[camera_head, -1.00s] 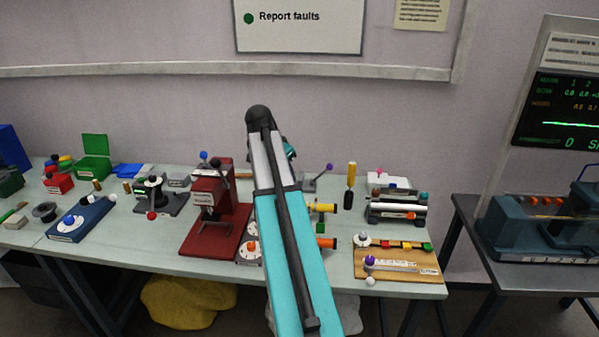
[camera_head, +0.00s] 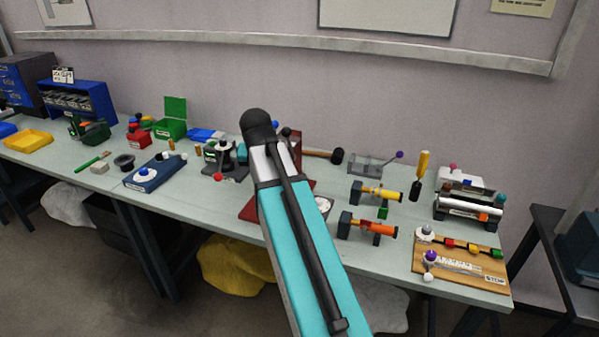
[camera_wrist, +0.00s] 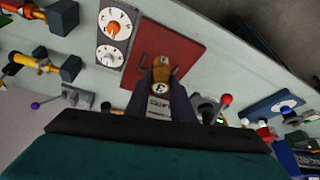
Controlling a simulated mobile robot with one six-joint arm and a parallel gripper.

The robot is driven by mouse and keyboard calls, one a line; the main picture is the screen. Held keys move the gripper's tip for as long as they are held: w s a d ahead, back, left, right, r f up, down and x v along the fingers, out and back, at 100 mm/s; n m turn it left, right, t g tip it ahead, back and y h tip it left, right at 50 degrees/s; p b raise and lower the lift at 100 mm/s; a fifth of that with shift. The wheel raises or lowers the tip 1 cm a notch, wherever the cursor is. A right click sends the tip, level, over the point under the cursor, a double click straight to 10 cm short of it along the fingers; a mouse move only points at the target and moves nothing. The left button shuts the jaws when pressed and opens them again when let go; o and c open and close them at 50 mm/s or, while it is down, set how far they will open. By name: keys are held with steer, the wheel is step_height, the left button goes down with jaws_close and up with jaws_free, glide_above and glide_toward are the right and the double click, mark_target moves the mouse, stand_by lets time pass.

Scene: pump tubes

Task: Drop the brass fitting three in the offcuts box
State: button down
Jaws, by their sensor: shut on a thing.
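In the wrist view a small brass-coloured fitting (camera_wrist: 162,68) sits between the fingertips of my gripper (camera_wrist: 162,86), which is shut on it. It is held over the dark red base plate of the press. Its number cannot be read. In the head view my arm hides the gripper and the fitting. No box label reading offcuts is legible. A green box with a raised lid (camera_head: 172,128), a small red box (camera_head: 138,137) and a shallow yellow tray (camera_head: 28,141) stand on the left part of the bench, away from my arm.
The red press (camera_head: 250,208) is partly behind my arm. A black stand with a red knob (camera_head: 220,158) and a blue block with a white dial (camera_head: 150,174) lie left of it. Orange and yellow valves (camera_head: 366,228) are to the right. The front strip of the bench is mostly clear.

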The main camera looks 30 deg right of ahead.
steer(key=s+a+f+n+t+y+b, duration=0.1)
steer(key=a+f+n+y+b, duration=0.2)
steer(key=a, duration=1.7)
steer(key=n, duration=0.4)
steer(key=shift+a+n, duration=0.15)
steer(key=shift+n, duration=0.15)
